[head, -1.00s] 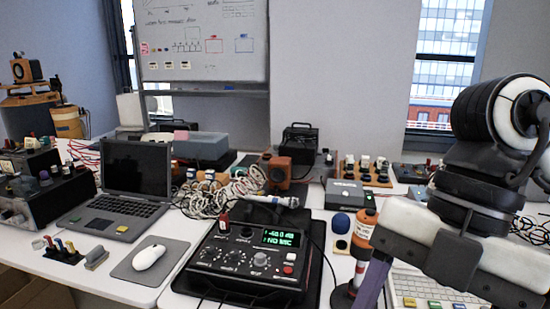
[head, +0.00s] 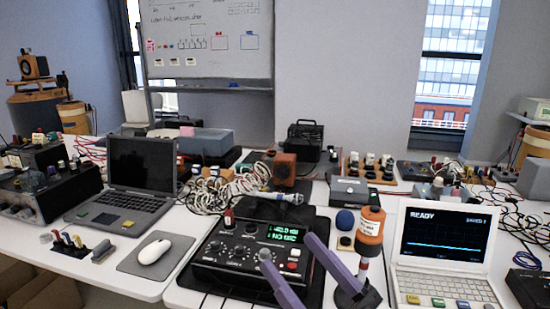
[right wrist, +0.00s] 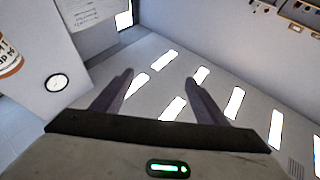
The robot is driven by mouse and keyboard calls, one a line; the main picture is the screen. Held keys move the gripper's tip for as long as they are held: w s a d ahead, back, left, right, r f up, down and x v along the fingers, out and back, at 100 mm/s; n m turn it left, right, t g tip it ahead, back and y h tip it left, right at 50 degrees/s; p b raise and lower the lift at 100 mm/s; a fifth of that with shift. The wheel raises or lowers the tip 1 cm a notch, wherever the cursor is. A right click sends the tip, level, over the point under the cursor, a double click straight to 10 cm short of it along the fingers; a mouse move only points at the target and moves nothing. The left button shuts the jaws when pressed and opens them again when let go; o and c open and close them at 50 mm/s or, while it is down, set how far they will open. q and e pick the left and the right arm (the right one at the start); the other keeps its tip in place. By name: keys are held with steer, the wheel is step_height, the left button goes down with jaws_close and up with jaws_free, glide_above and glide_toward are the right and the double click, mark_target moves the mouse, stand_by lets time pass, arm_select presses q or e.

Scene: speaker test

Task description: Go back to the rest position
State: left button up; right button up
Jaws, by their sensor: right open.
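My right gripper (head: 288,247) shows at the bottom middle of the head view as two purple fingers, spread apart, in front of the black test unit. Nothing is between them. In the right wrist view the same gripper (right wrist: 158,82) is open and empty, with ceiling lights beyond the fingers. My left gripper is not in view.
A black test unit (head: 232,258) with a green display stands at the table's front. An orange-topped stand (head: 370,226) and a laptop reading READY (head: 444,242) are to its right. Another laptop (head: 140,164) and a mouse (head: 154,252) are left. Cables and devices crowd behind.

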steer(key=s+d+f+m+g+h, duration=0.1)
steer(key=d+f+m+h, duration=0.2)
steer(key=f, duration=0.5)
steer(key=s+d+f+m+g+h, duration=0.15)
steer(key=f+h, duration=0.25)
steer(key=f, duration=0.5)
steer(key=s+d+f+m+h, duration=0.1)
steer(key=d+f+h, duration=0.3)
steer(key=f, duration=0.4)
steer(key=s+d+f+g+h, duration=0.1)
steer(key=s+f+g, duration=0.2)
steer(key=s+f, duration=0.4)
steer(key=s+d+f+g+h, duration=0.1)
steer(key=s+d+f+g, duration=0.1)
steer(key=s+f, duration=0.5)
steer(key=shift+s+d+f+g, duration=0.25)
steer(key=shift+f+g, duration=0.4)
steer(key=shift+f, duration=0.1)
steer(key=shift+m, duration=0.25)
